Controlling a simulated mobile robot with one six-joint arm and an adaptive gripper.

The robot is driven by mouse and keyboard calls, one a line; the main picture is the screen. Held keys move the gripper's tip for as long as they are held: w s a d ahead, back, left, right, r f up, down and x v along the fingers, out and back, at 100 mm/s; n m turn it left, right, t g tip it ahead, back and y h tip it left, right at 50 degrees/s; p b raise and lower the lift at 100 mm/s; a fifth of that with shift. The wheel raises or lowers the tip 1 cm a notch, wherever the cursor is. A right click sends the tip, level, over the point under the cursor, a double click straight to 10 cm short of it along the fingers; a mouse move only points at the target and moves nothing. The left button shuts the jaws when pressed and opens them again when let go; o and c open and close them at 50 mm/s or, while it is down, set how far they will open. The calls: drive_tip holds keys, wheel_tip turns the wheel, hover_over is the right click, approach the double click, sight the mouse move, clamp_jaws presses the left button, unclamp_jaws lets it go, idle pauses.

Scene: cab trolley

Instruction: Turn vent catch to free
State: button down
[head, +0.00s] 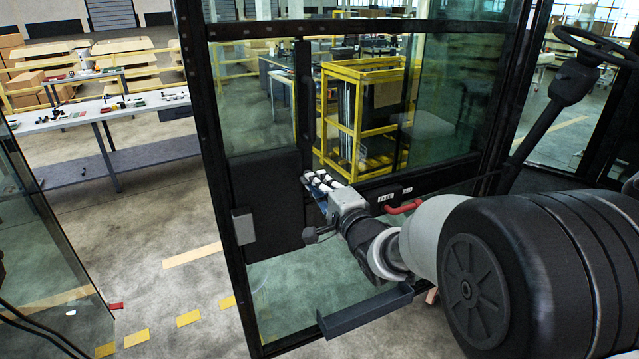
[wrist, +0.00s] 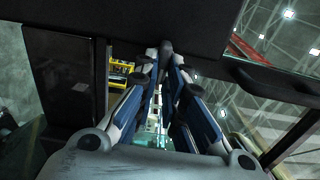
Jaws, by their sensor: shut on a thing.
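The cab door (head: 208,150) is a black-framed glass door in the middle of the head view. My gripper (head: 318,182) reaches to its inner side, at the right of a dark panel. In the wrist view my gripper (wrist: 166,66) has its blue-padded fingers converging on a small dark knob (wrist: 166,46), which I take to be the vent catch. The fingers are shut on it at their tips. In the head view the fingers and wrist hide the catch, so its turn angle cannot be told. A white label reading FREE (head: 388,197) sits right of my gripper.
A grey ledge (head: 365,310) juts out below my arm. A steering wheel (head: 597,42) stands at upper right. A yellow trolley (head: 362,120) shows beyond the glass.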

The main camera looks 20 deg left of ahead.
drive_tip(key=c, duration=1.7)
unclamp_jaws()
drive_tip(key=shift+s+d, duration=0.1)
drive_tip(key=v, duration=1.1)
drive_tip(key=shift+s+d, duration=0.2)
drive_tip(key=shift+s, duration=0.1)
